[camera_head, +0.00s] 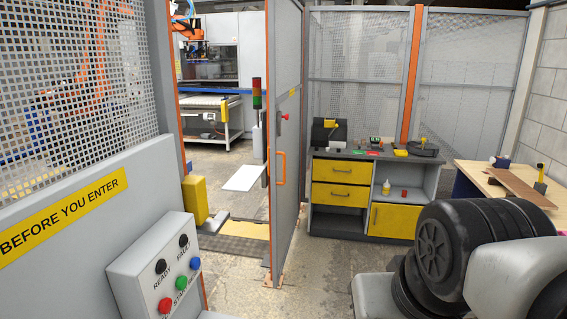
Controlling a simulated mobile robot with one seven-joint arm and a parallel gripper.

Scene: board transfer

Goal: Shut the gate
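The gate (291,200) is a tall grey panel standing in the middle of the view. It carries an orange handle (280,168) and a small red part (284,116) above it. The gate stands open: a clear gap shows between it and the orange-edged post (187,150) at the left. Its latch and hinges cannot be made out. My gripper is not in view.
A grey box (150,262) with buttons marked READY, FAULT and START is at lower left. Through the gap are a white board (244,178), a yellow block (195,199) and a machine. A yellow-drawered workbench (330,212) and a wooden table (488,180) stand right.

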